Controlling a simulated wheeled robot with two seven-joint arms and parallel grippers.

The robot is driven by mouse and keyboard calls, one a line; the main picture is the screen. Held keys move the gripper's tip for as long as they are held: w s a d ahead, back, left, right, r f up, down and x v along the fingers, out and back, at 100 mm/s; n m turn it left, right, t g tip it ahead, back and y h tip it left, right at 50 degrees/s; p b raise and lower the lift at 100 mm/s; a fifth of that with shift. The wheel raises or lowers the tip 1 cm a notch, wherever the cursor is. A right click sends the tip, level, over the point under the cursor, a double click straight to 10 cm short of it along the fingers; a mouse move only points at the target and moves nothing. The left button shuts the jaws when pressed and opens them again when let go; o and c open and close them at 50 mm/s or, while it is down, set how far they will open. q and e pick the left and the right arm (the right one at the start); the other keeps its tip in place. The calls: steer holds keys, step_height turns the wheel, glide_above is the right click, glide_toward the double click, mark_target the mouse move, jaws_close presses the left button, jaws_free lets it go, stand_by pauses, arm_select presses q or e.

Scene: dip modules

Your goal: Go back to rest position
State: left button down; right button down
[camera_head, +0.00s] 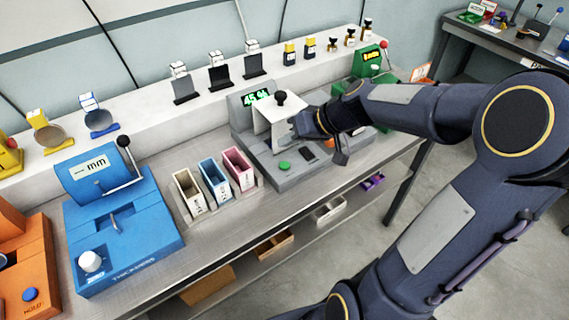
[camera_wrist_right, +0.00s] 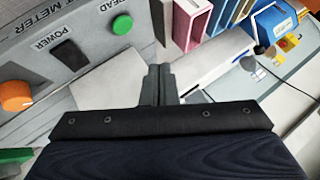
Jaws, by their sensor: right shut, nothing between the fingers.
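My right arm reaches in from the right side of the head view. My right gripper (camera_head: 296,130) is at the grey meter (camera_head: 291,176), beside its white flap (camera_head: 279,121) with the black knob. The fingertips are partly hidden there. In the right wrist view the gripper's fingers (camera_wrist_right: 159,75) are together and empty, over the front of the meter. That view shows the green READ button (camera_wrist_right: 122,25), the dark POWER switch (camera_wrist_right: 70,55) and an orange knob (camera_wrist_right: 15,95). Whether the gripper touches the flap cannot be told. My left gripper is out of view.
The blue thickness device (camera_head: 122,225) and an orange device (camera_head: 30,262) stand at the left. White, blue and pink bins (camera_head: 214,182) sit left of the meter. A green device (camera_head: 368,62) stands behind my forearm. Several small stands line the back ledge (camera_head: 150,110).

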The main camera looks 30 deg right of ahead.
steer(key=s+a+h, duration=0.1)
steer(key=s+a, duration=0.3)
steer(key=s, duration=0.6)
steer(key=s+a+g+h, duration=0.1)
steer(key=s+a, duration=0.3)
steer(key=s, duration=0.7)
steer(key=shift+f+m, duration=0.25)
steer(key=shift+m, duration=0.15)
steer(key=c, duration=2.1)
jaws_free()
steer(key=shift+s, duration=0.1)
